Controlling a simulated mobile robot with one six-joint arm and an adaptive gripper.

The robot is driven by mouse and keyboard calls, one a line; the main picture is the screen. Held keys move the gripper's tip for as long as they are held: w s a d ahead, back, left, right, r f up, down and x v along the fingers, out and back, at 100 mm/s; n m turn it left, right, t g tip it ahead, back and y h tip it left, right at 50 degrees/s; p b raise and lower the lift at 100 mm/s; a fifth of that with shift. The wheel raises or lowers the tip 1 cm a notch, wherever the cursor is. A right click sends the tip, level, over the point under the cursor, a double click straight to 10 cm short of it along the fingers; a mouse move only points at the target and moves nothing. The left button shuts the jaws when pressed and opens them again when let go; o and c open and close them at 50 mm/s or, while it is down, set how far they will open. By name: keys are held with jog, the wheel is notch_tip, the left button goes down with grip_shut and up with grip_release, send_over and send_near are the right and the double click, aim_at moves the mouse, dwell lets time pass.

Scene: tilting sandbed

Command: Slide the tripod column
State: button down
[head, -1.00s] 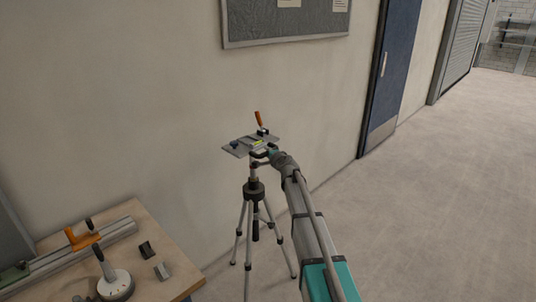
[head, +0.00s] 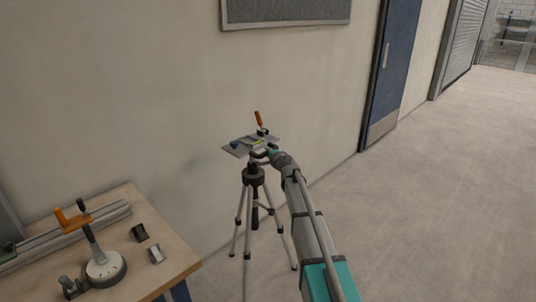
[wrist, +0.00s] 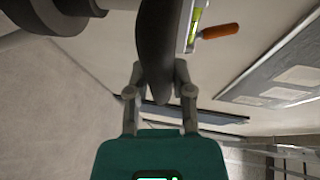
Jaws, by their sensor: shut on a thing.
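The tripod (head: 253,176) stands on spread grey legs by the wall, its dark collar close beneath a flat grey plate (head: 240,150). The short column between them is mostly hidden by my gripper. The plate carries an orange-handled part (head: 260,120) and a yellow-green level (head: 257,142). My gripper (head: 266,154) is at the tripod head, just under the plate. In the wrist view my gripper (wrist: 160,75) is shut on a dark curved handle (wrist: 158,40), a finger on each side. The level (wrist: 195,18) and orange handle (wrist: 219,31) show beyond it.
The wall is close behind the tripod. Open floor (head: 420,190) lies to the right.

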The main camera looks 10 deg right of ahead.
notch_tip(320, 180, down, 5)
jog(key=b, duration=0.3)
jog(key=shift+r+b, duration=0.2)
jog(key=shift+b, duration=0.2)
jog(key=shift+c, duration=2.4)
grip_release()
jog(key=shift+s, duration=0.1)
